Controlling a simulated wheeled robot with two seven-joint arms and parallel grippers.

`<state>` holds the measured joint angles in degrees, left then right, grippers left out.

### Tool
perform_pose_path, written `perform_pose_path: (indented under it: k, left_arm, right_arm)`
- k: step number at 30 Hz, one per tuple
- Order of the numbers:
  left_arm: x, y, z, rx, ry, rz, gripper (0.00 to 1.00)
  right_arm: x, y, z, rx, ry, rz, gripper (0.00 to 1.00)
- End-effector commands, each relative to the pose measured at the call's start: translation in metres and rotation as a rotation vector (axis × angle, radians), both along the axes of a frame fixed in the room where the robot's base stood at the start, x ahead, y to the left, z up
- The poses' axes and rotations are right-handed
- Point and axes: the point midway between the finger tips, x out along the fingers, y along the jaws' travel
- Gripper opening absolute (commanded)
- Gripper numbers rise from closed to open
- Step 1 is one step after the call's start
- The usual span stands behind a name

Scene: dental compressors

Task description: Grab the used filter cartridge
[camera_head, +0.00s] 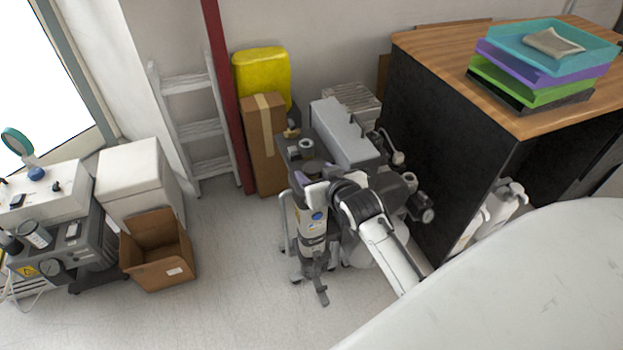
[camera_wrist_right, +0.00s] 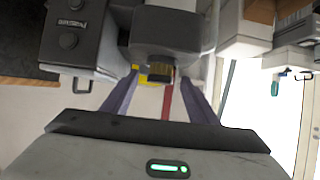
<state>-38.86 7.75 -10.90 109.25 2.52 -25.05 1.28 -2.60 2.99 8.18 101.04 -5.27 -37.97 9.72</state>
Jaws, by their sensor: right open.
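The used filter cartridge (camera_wrist_right: 160,72) looks like a short dark cylinder with a tan ribbed band. In the right wrist view, which is upside down, it joins a round grey housing and lies in the gap between my fingertips. In the head view a small cylinder, likely the cartridge (camera_head: 307,147), stands on the middle compressor's grey top. My right gripper (camera_head: 314,174) is open just in front of it, fingers toward the wall. Its two purple-grey fingers also show in the wrist view (camera_wrist_right: 160,92), with no clear contact. My left gripper is out of view.
A grey compressor block (camera_head: 343,133) stands close beside the cylinder. A black cabinet (camera_head: 455,135) with a wooden top is to the right. A tall cardboard box (camera_head: 264,150) and yellow container (camera_head: 262,72) stand behind. An open carton (camera_head: 157,262) is left; floor between is clear.

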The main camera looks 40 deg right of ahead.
Motion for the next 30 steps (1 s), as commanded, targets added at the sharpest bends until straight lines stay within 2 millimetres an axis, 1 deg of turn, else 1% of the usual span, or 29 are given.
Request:
perform_pose_path:
  k: [1, 3, 10, 17, 18, 26, 28, 30]
  left_arm:
    - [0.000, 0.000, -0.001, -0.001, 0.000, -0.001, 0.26]
    - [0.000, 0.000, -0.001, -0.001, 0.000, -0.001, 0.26]
    - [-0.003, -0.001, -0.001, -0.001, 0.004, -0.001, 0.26]
    - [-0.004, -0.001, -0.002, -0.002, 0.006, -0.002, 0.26]
    - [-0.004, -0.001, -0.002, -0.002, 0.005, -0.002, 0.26]
    - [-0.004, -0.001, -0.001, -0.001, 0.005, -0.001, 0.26]
    - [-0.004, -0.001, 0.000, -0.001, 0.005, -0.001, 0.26]
    - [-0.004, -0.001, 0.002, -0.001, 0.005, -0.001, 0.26]
  right_arm:
    - [0.005, -0.001, -0.002, 0.000, -0.001, 0.000, 0.54]
    - [0.008, -0.002, -0.004, 0.000, -0.001, 0.001, 0.54]
    - [0.008, -0.002, -0.004, 0.000, -0.001, 0.001, 0.54]
    - [0.008, -0.002, -0.005, 0.000, 0.000, 0.001, 0.15]
    - [0.008, -0.002, -0.005, 0.000, 0.000, 0.001, 0.08]
    - [0.009, -0.002, -0.001, 0.000, -0.002, 0.001, 0.07]
    - [0.009, -0.002, 0.006, 0.000, -0.003, 0.001, 0.07]
    - [0.009, -0.002, 0.017, -0.001, -0.005, 0.001, 0.07]
